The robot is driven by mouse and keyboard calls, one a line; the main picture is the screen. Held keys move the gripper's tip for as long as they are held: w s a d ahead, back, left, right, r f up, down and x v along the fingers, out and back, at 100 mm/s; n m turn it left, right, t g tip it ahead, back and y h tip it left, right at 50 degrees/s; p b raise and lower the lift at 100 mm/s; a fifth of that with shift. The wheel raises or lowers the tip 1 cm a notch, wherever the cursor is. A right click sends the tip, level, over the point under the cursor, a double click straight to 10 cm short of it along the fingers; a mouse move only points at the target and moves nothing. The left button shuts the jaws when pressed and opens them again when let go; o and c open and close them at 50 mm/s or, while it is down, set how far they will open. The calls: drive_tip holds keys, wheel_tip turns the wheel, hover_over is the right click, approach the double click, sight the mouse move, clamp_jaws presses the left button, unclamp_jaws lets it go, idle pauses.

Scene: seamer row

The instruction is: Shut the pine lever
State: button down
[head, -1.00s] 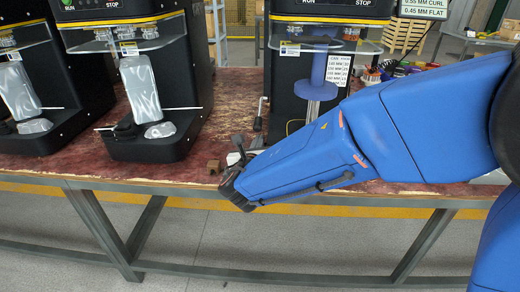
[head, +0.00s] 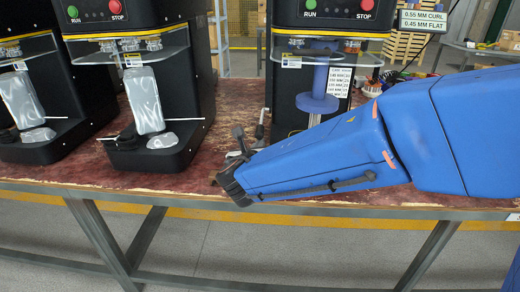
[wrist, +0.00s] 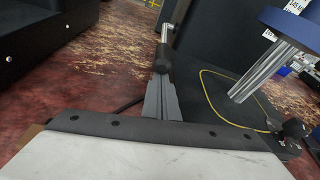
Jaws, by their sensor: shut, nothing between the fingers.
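An upright lever (head: 260,124) with a pale metal rod and a dark grip stands at the left front of the right-hand seamer. I take it for the pine lever, though no pine marking shows. In the wrist view the lever (wrist: 166,58) stands straight beyond my fingertips. My gripper (wrist: 161,82) has its grey fingers together, tips close to the dark grip; I cannot tell whether they touch. In the head view my gripper (head: 241,155) is at the table's front edge, partly hidden by my blue arm. The lever's foot is hidden behind the fingers.
The right-hand seamer (head: 290,85) has a blue column and a yellow cable at its base. The worn red table (head: 100,177) has bare room in front.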

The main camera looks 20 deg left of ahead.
wheel_tip(320, 180, up, 4)
drive_tip(key=shift+s+f+g, duration=0.1)
drive_tip(key=shift+s+g, duration=0.05)
drive_tip(key=shift+g, duration=0.85)
drive_tip(key=shift+r+g+h, duration=0.4)
drive_tip(key=shift+r+g, duration=0.3)
drive_tip(key=shift+r, duration=0.5)
wheel_tip(320, 180, up, 7)
hover_over(261, 134)
drive_tip(key=shift+w+a, duration=0.15)
drive_tip(key=shift+w, duration=0.1)
